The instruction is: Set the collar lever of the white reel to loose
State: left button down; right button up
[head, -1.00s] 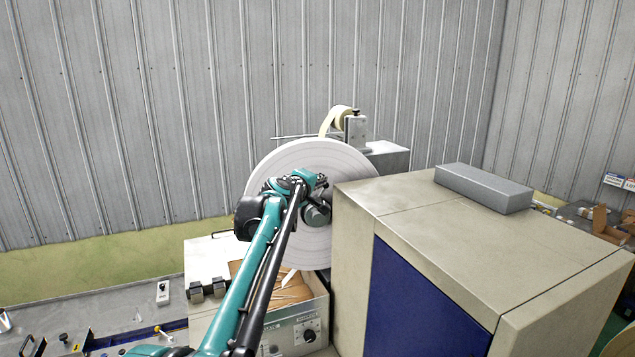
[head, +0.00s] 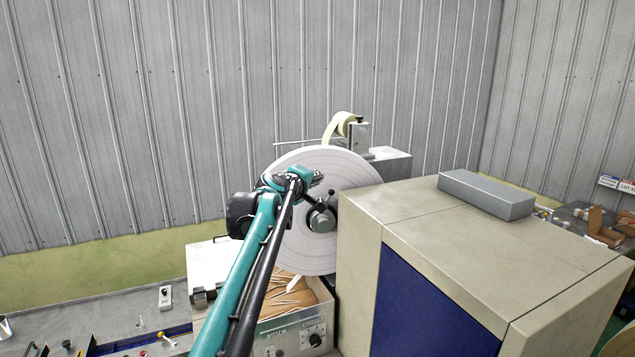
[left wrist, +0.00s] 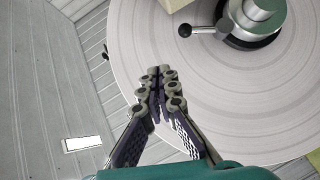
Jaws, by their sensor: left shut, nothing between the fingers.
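The white reel (head: 345,165) is a large upright disc behind my left arm. At its centre is a silver hub with a dark collar (head: 321,219); the hub also shows at the top right of the left wrist view (left wrist: 255,14). The collar lever (left wrist: 205,30) is a short rod with a black ball knob, pointing left there; in the head view its knob (head: 331,192) sits above the hub. My left gripper (head: 319,177) is shut and empty in front of the reel's face, up from the hub. Its fingertips (left wrist: 161,72) are apart from the knob.
A beige cabinet with a blue panel (head: 430,300) stands close on the right, with a grey block (head: 486,193) on top. A box of wooden sticks (head: 292,298) lies below the reel. A small yellow tape roll (head: 342,122) is behind it.

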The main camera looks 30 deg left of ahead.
pick_arm(q)
jog(key=s+d+r+b, duration=0.2)
jog(key=s+r, duration=0.1)
jog(key=s, duration=0.4)
jog(key=shift+s+r, duration=0.15)
jog(key=shift+s, duration=0.25)
jog(key=s+d+f+m+g+h+b, duration=0.1)
jog(key=s+d+f+m+b, duration=0.2)
jog(key=f, duration=0.4)
jog(key=s+d+f+b, duration=0.1)
jog(key=d+f+b, duration=0.35)
jog(key=f, duration=0.25)
jog(key=s+d+f+m+g+h+b, duration=0.1)
jog(key=s+d+f+m+b, duration=0.1)
jog(key=d+f+b, duration=0.3)
jog(key=s+d+f+m+g+b, duration=0.2)
jog(key=s+f+b, duration=0.6)
jog(key=f, duration=1.1)
jog(key=s+d+f+m+g+b, duration=0.2)
jog(key=s+f+b, duration=0.6)
jog(key=f, duration=1.1)
jog(key=s+d+f+m+g+y+b, duration=0.1)
jog(key=s+f+m+b, duration=0.5)
jog(key=f, duration=1.4)
jog(key=s+d+g+b, duration=0.1)
jog(key=s+b, duration=0.1)
jog(key=s, duration=0.2)
jog(key=shift+s+g+b, duration=0.15)
jog(key=shift+g+b, duration=0.15)
jog(key=shift+b, duration=0.05)
